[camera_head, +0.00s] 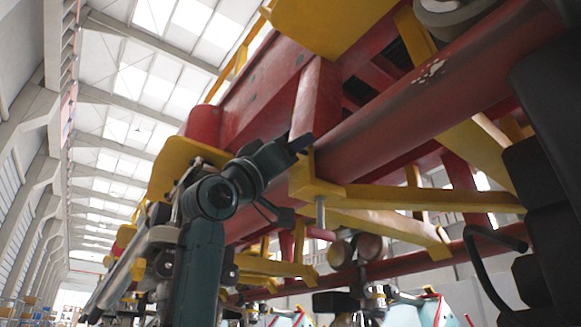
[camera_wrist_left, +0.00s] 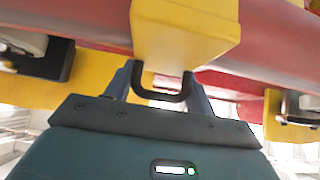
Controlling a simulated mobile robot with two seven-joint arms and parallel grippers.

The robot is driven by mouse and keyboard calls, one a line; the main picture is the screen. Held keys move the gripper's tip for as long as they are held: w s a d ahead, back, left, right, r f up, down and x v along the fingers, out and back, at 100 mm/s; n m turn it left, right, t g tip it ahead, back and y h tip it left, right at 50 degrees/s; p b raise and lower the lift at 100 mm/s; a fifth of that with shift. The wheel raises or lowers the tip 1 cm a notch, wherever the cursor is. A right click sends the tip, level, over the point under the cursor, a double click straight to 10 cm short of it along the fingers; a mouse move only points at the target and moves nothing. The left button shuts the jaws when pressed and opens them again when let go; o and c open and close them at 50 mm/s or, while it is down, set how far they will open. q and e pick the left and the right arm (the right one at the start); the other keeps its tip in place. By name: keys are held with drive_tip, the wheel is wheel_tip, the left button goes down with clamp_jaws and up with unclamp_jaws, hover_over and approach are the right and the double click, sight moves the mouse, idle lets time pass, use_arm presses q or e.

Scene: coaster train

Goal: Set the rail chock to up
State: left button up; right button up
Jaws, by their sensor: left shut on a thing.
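The rail chock shows in the left wrist view as a yellow block (camera_wrist_left: 185,35) with a black U-shaped handle (camera_wrist_left: 162,95) below its near face. The block hangs under a red beam. In the head view the yellow block (camera_head: 302,180) sits at the lower end of a red post. My left gripper (camera_head: 292,180) reaches it from the left. In the left wrist view the fingers (camera_wrist_left: 160,88) stand at the two sides of the handle and are shut on it. The contact is partly hidden in the head view. My right gripper is not in view.
A thick red rail (camera_head: 400,115) crosses overhead, with yellow cross braces (camera_head: 400,197) and wheels (camera_head: 370,247) around it. A yellow panel (camera_head: 325,25) lies above. Dark wheel assemblies flank the chock in the left wrist view. Open hall space lies to the left.

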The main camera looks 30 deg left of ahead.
use_arm(q)
drive_tip(key=shift+c, duration=0.6)
drive_tip(key=s+d+b, duration=0.2)
drive_tip(key=s+d, duration=0.3)
drive_tip(key=d, duration=0.8)
drive_tip(key=shift+s+b, duration=0.2)
drive_tip(key=shift+b, duration=0.1)
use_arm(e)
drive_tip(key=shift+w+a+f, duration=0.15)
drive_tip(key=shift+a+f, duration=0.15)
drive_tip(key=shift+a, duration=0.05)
use_arm(q)
drive_tip(key=o, duration=0.9)
drive_tip(key=shift+d, duration=0.1)
drive_tip(key=shift+o, duration=0.9)
drive_tip(key=shift+s+d, duration=0.1)
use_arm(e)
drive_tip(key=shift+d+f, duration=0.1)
